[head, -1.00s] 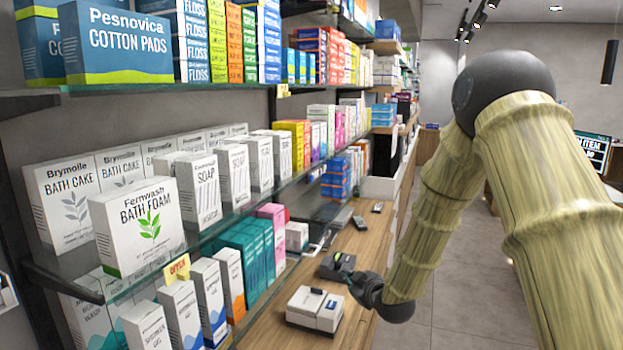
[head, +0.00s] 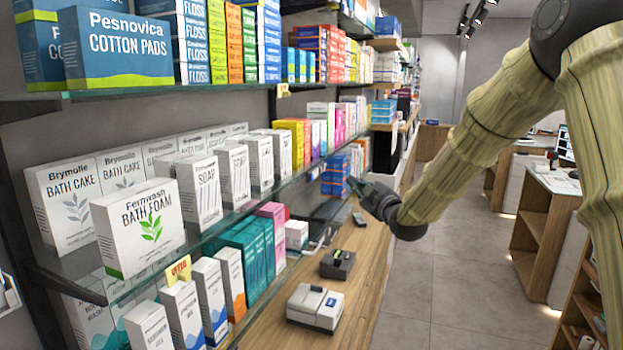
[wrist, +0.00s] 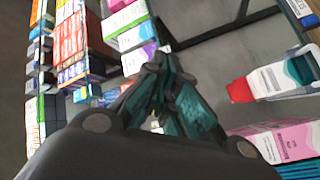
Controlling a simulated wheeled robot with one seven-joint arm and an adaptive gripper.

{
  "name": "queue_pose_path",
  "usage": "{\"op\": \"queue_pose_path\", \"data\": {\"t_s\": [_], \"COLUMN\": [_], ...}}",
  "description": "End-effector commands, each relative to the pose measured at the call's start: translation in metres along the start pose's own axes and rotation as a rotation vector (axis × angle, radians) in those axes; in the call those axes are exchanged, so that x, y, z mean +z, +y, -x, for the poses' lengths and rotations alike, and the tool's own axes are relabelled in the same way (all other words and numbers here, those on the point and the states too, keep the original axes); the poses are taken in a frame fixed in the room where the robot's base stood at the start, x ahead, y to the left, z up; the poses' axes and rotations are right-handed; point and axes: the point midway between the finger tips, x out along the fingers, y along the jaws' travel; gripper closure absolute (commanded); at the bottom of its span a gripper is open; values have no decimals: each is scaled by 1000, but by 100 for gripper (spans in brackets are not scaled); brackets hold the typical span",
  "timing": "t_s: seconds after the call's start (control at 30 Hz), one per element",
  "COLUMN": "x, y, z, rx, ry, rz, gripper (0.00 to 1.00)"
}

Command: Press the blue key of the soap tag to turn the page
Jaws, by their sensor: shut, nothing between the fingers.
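White soap boxes (head: 205,190) stand on the middle glass shelf (head: 215,220) at the left in the head view. I cannot make out the soap tag or its blue key in either view. My gripper (head: 357,186) is in front of the shelves, above the wooden counter and well to the right of the soap boxes. In the wrist view its teal-padded fingers (wrist: 160,72) are together and empty.
A white device (head: 314,306) and a dark device (head: 337,264) stand on the wooden counter (head: 365,262). Bath foam (head: 138,225) stands in front at the left. A red-capped item (wrist: 238,91) and pink box (wrist: 285,142) show in the wrist view. Open floor lies at the right.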

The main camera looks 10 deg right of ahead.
Motion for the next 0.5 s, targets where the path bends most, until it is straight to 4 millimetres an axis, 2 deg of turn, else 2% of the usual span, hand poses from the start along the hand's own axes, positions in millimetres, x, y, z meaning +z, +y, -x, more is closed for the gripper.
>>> {"op": "queue_pose_path", "data": {"t_s": [0.23, 0.5], "x": [-4, -18], "y": [-4, -18], "z": [-5, -25], "rx": [-1, -2], "ry": [0, -1], "rz": [1, 0], "gripper": [100, 100]}}
